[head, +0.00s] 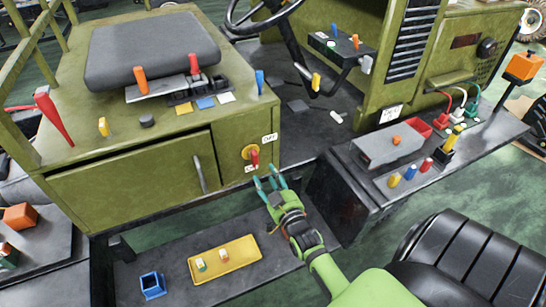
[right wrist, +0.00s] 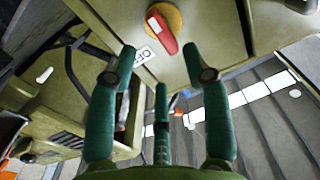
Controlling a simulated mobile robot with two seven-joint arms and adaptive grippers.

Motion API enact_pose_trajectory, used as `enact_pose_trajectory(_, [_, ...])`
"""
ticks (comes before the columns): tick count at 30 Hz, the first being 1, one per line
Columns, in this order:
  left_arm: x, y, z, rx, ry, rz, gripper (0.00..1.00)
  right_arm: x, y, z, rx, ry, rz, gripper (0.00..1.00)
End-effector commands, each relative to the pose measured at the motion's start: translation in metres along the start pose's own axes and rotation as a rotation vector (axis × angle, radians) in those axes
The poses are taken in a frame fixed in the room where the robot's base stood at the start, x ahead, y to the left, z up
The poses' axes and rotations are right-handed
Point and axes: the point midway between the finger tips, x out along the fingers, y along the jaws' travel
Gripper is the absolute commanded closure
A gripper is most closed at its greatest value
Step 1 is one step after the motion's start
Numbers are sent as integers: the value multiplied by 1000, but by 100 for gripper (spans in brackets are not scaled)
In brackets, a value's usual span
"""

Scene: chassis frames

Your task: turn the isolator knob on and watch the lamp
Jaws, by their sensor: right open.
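The isolator knob (head: 253,156) is a red handle on a round yellow plate on the olive cabinet's front, at its right end. A small white label reading OFF (head: 270,137) is at its upper right, and another label is below it. My right gripper (head: 268,184) has its teal fingers spread and empty, just below and right of the knob, not touching it. In the right wrist view the red knob (right wrist: 162,34) is tilted and lies beyond the open fingers (right wrist: 160,62). I cannot tell which item is the lamp. My left gripper is not in view.
The cabinet door (head: 130,180) has a bar handle (head: 199,174) left of the knob. A yellow tray (head: 222,261) and blue box (head: 152,286) sit on the low step. A grey side shelf (head: 420,180) with small parts stands right. A black seat (head: 465,262) is near.

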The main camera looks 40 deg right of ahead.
Motion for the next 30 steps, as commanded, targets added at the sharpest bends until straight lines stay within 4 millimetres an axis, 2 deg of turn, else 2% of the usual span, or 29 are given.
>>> enact_pose_trajectory(3, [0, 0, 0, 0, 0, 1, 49, -20, 0, 0, 1, 0, 0, 51])
enact_pose_trajectory(8, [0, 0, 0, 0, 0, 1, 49, -32, 0, -1, 1, 1, 0, 51])
enact_pose_trajectory(25, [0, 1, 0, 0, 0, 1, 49, -33, 0, -1, 1, 2, 0, 51])
enact_pose_trajectory(28, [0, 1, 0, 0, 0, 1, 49, -34, -3, 10, 1, -23, -5, 51])
enact_pose_trajectory(30, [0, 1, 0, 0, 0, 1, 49, -38, -8, 31, -1, -74, -17, 51])
